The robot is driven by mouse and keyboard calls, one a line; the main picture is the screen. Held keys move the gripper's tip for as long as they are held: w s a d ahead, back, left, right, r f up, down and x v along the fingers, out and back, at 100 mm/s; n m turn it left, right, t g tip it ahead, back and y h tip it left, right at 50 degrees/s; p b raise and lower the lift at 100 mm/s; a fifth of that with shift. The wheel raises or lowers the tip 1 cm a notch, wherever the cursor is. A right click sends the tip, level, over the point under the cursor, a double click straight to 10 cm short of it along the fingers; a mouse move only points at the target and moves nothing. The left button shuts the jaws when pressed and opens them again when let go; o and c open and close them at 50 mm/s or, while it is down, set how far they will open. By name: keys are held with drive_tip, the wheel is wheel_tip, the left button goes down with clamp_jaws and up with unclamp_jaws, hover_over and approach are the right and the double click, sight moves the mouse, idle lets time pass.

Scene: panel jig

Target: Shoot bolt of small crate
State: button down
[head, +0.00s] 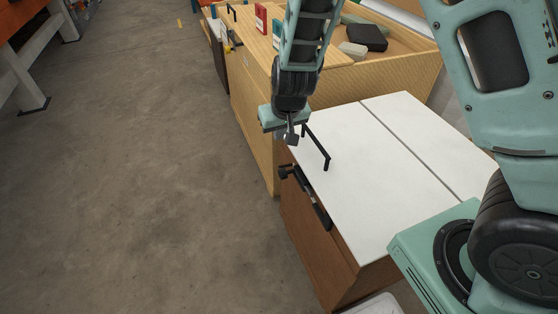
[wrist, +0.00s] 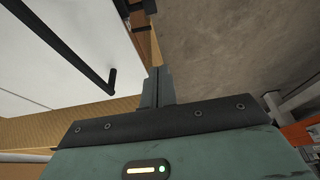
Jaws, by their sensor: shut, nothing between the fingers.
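The small crate, a brown box (head: 322,252) with a white lid (head: 385,165), stands right of centre in the head view. A black handle (head: 317,148) stands on the lid near its left edge; it also crosses the wrist view (wrist: 62,42). The black bolt (head: 313,200) is on the crate's side just below the lid edge, with a knob at its far end. Part of it seems to show at the top of the wrist view (wrist: 141,14). My gripper (head: 291,138) is shut and empty, near the lid's far left corner, apart from the bolt; its fingers meet in the wrist view (wrist: 157,80).
A larger light wooden crate (head: 257,125) stands directly behind, with a black box (head: 367,37) and small red boxes (head: 261,18) on top. Open concrete floor (head: 140,180) lies to the left. An orange and white structure (head: 28,55) is at the far left.

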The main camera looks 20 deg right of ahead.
drive_tip(key=shift+f, duration=0.15)
wheel_tip(320, 180, down, 10)
drive_tip(key=b, duration=0.4)
drive_tip(key=shift+s+b, duration=0.25)
drive_tip(key=shift+b, duration=0.05)
